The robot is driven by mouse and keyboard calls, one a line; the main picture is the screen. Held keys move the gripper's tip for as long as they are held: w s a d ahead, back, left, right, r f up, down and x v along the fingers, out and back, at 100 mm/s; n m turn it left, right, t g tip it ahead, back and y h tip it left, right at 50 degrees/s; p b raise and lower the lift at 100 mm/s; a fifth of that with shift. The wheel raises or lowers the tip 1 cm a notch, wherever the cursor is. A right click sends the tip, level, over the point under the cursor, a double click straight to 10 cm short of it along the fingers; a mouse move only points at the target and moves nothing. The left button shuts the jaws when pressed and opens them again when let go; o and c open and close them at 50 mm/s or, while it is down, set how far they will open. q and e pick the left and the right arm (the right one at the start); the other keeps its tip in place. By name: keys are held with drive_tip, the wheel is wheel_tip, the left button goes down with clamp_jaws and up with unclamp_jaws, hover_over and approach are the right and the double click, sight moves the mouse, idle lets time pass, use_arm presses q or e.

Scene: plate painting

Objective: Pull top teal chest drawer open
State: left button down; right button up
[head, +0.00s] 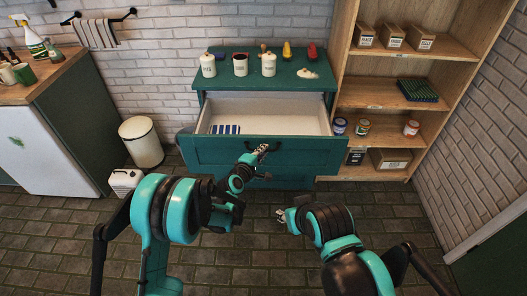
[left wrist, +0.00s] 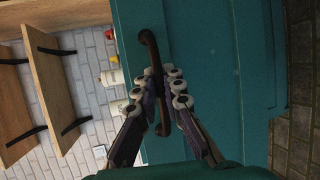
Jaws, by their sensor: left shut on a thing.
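The teal chest (head: 254,84) stands against the brick wall in the head view. Its top drawer (head: 218,152) is pulled well out, showing a pale interior with a blue-and-white striped item (head: 225,129) at its left. A dark curved handle (left wrist: 150,48) is on the drawer front in the left wrist view. My left gripper (head: 261,150) is at this handle, and in the left wrist view its fingers (left wrist: 161,88) are closed around the handle's middle. My right gripper (head: 283,215) hangs apart from the chest, lower right; its finger opening is too small to tell.
Bottles and small items, including a white bottle (head: 268,66), stand on the chest top. A wooden shelf (head: 390,116) stands close on the right. A white bin (head: 141,142) and a counter (head: 40,76) are on the left. The floor in front is clear.

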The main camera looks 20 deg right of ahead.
use_arm(q)
drive_tip(key=shift+s, duration=0.2)
drive_tip(key=c, duration=1.6)
unclamp_jaws()
drive_tip(key=v, duration=1.2)
drive_tip(key=shift+a, duration=0.1)
